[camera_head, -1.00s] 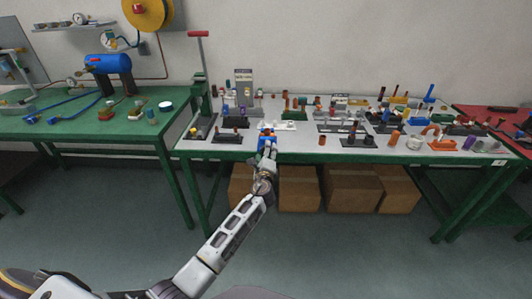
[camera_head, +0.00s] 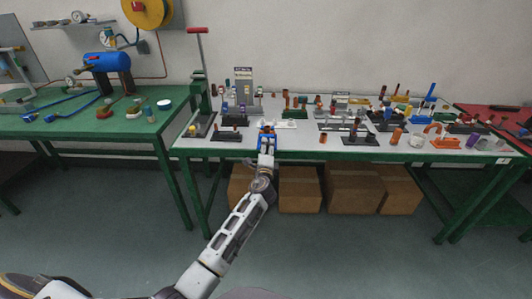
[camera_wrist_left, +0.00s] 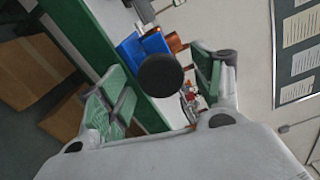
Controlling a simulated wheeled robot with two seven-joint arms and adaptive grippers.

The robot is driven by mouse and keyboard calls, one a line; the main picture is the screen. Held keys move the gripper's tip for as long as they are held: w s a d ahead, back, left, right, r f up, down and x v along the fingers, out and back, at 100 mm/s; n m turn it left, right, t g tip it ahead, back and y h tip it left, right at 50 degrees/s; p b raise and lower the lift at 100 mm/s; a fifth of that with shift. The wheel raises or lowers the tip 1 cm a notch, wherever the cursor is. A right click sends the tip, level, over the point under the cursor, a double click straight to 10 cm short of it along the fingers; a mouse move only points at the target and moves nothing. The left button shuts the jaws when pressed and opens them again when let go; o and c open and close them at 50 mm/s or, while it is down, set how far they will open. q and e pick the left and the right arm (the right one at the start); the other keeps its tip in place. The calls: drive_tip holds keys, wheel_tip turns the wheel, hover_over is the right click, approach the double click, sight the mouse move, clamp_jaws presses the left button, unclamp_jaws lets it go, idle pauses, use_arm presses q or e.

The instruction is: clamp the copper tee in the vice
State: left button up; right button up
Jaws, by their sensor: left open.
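The blue vice (camera_head: 261,131) stands at the front edge of the long table, partly hidden by my left gripper (camera_head: 267,141). In the left wrist view the vice (camera_wrist_left: 132,50) lies beyond a round black knob (camera_wrist_left: 160,75). The knob shows between the two spread fingers of my left gripper (camera_wrist_left: 164,88); I cannot tell whether they touch it. A copper-coloured piece (camera_wrist_left: 175,42) shows at the blue vice. It may be the copper tee, but its shape is mostly hidden. My right gripper is not in view.
The long table (camera_head: 215,151) carries several fittings and stands, mostly right of the vice. A green press with a red handle (camera_head: 198,60) stands to the left. Cardboard boxes (camera_head: 300,190) sit under the table. The floor in front is clear.

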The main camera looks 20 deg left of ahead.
use_arm(q)
drive_tip(key=shift+n+b, duration=0.75)
drive_tip(key=shift+n, duration=0.35)
drive_tip(key=c, duration=1.1)
drive_tip(key=shift+o, duration=0.2)
drive_tip(key=shift+m+p, duration=2.3)
drive_tip(key=shift+m, duration=0.5)
drive_tip(key=shift+f, duration=0.1)
drive_tip(key=o, duration=1.1)
drive_tip(key=shift+c, duration=0.2)
